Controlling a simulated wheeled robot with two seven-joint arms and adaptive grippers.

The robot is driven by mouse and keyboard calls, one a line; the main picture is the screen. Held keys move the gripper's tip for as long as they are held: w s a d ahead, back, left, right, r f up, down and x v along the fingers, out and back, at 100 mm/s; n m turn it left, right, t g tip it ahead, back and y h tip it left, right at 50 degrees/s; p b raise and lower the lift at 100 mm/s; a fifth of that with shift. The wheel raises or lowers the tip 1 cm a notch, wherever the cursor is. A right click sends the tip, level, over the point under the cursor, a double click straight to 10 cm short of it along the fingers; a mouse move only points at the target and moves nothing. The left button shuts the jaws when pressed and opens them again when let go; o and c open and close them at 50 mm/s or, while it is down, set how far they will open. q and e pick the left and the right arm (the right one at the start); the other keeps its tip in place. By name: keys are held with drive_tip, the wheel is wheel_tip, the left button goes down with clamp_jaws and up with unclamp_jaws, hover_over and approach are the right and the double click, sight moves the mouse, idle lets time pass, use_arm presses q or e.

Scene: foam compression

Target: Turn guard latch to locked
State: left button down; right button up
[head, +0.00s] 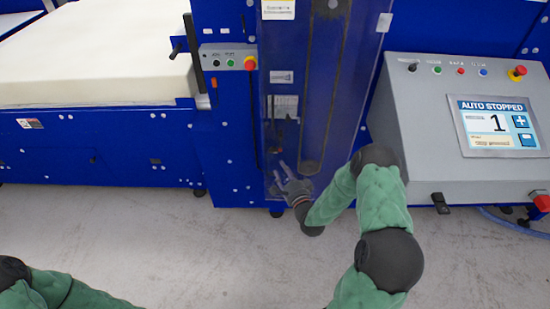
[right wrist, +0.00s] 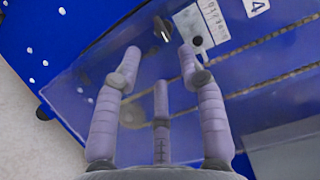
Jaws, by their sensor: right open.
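The clear guard panel (head: 345,100) covers the front of the blue machine column. A small dark fitting (head: 281,132), which looks like the guard latch, sits low at its left side. In the right wrist view a black knob with a bright metal pointer (right wrist: 162,29) shows beyond the fingertips, beside a white label. I cannot tell its locked or unlocked position. My right gripper (head: 280,173) is in front of the lower guard, below the fitting. Its three fingers (right wrist: 160,68) are spread and empty, apart from the knob. My left gripper is out of view; only my left arm shows.
A grey control console (head: 425,115) with a screen reading "AUTO STOPPED" stands to the right. A small button panel (head: 228,57) is upper left of the guard. A pale foam block (head: 90,55) lies on the blue bed at left. Grey floor (head: 150,230) is open in front.

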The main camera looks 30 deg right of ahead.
sight(273, 151)
drive_tip(key=w, duration=0.2)
drive_tip(key=w+d+b, duration=0.1)
drive_tip(key=w, duration=0.5)
drive_tip(key=shift+w+d+b, duration=0.2)
drive_tip(key=shift+b, duration=0.1)
clamp_jaws()
